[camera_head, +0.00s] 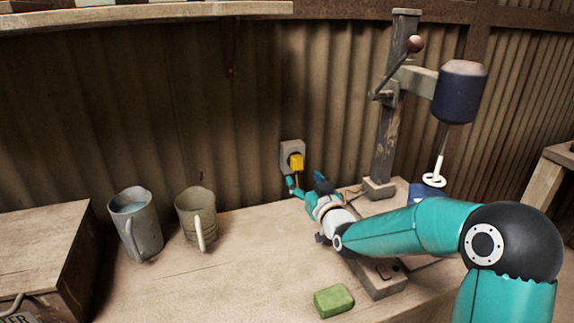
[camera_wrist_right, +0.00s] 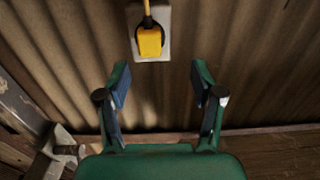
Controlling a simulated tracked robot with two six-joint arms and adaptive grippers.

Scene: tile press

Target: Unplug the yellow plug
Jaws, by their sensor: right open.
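The yellow plug (camera_head: 296,162) sits in a pale grey socket box (camera_head: 287,149) on the corrugated wall, with a cord attached to it. In the right wrist view the plug (camera_wrist_right: 150,41) shows at the top middle, on the socket plate (camera_wrist_right: 165,18). My right gripper (camera_head: 292,186) is just below the plug in the head view. In the right wrist view my right gripper (camera_wrist_right: 160,82) is open and empty, its two fingers apart, pointing toward the wall; the plug is beyond the fingertips and not between them. My left gripper is not in view.
Two mugs, a grey one (camera_head: 136,223) and a brownish one (camera_head: 196,217), stand on the workbench (camera_head: 200,285) left of my arm. A press (camera_head: 388,130) stands to the right. A green block (camera_head: 333,301) lies near the front. A wooden box (camera_head: 45,255) is at left.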

